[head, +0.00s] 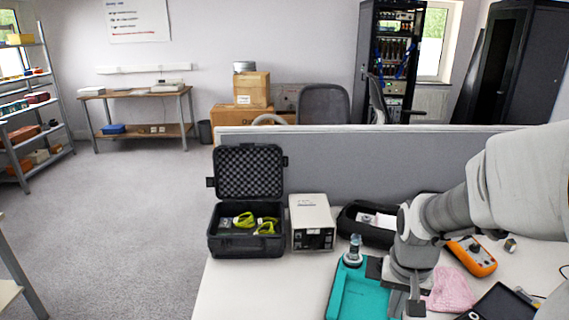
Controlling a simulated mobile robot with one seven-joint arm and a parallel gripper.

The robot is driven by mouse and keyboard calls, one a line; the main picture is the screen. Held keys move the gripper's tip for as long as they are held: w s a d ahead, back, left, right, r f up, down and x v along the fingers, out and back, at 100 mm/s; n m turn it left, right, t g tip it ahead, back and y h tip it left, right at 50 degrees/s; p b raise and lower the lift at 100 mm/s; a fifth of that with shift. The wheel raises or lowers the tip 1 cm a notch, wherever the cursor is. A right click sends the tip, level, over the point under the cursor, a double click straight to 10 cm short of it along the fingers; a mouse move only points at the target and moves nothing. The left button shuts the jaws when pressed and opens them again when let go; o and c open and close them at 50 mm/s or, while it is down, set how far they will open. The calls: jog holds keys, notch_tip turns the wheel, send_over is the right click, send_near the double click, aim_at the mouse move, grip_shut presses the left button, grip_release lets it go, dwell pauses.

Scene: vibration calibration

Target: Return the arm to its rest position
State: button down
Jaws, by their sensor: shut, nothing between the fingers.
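My arm reaches in from the right edge over the desk, bent at the wrist. My gripper (415,306) points down at the end of it, beside the right part of the teal tray (353,297). It is shut with nothing seen between its fingers. A small metal cylinder with a bluish top (354,250) stands at the tray's back edge, left of my wrist. My arm hides part of the tray and of the desk behind it.
On the desk (240,290) are an open black case (232,245) with yellow-green items, a white instrument box (312,222), a black pouch (352,222), an orange meter (474,258), a pink cloth (452,290) and a dark tablet (497,305). A grey partition (330,165) stands behind.

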jog(key=s+a+r+n+t+p, duration=0.1)
jog(key=s+a+r+n+t, duration=0.1)
jog(key=s+r, duration=0.3)
jog(key=s+a+r+n+t+p, duration=0.2)
jog(key=s+a+r, duration=0.3)
jog(key=r, duration=0.7)
jog(key=shift+s+a+y+p, duration=0.3)
jog(key=shift+s, duration=0.25)
jog(key=shift+w, duration=0.1)
dwell(0.6)
